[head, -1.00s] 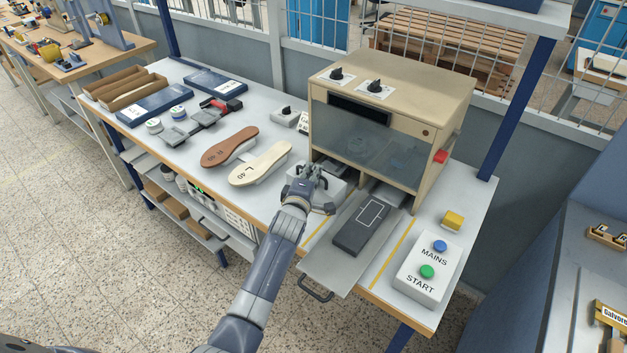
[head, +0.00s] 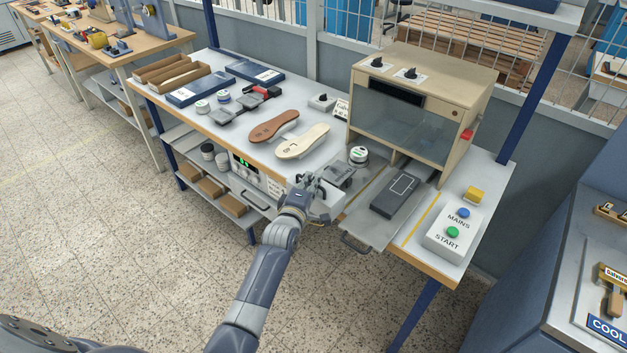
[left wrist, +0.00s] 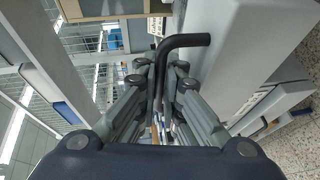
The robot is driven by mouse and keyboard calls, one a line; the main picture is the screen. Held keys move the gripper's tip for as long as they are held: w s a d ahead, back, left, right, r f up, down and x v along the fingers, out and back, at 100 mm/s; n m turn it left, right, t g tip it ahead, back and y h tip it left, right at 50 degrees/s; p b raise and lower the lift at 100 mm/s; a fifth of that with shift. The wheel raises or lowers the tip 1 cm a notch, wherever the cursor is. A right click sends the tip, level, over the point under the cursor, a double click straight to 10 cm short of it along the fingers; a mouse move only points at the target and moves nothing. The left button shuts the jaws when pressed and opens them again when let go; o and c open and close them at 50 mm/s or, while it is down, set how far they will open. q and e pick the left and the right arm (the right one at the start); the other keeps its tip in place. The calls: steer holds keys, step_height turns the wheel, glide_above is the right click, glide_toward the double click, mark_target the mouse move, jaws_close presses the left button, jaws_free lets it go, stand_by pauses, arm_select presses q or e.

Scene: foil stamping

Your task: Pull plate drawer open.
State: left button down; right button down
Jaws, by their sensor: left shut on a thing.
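The plate drawer (head: 325,203) is a light grey drawer at the left lower opening of the beige press (head: 425,85). It stands out from the press, over the table's front edge, and a dark metal plate (head: 340,176) shows in it. My left gripper (head: 306,183) is at the drawer's front, shut on its handle. In the left wrist view the black bent handle (left wrist: 185,41) runs between the fingers, beside the pale drawer front (left wrist: 235,55). My right gripper is not in view.
Right of the drawer, a flat tray (head: 375,226) carries a dark block (head: 395,195) and has its own handle. A control box (head: 452,235) stands at the right. Insoles (head: 302,142) lie left of the press. The floor in front is clear.

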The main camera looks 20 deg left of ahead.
arm_select(q)
steer(key=c, duration=2)
jaws_free()
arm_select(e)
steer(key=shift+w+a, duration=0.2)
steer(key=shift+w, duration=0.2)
arm_select(q)
steer(key=shift+s, duration=0.1)
steer(key=s, duration=0.4)
steer(key=s+r, duration=0.1)
steer(key=s, duration=0.2)
steer(key=s+r, duration=0.1)
steer(key=s, duration=0.3)
steer(key=shift+s+d, duration=0.35)
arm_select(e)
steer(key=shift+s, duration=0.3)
arm_select(q)
steer(key=shift+f, duration=0.1)
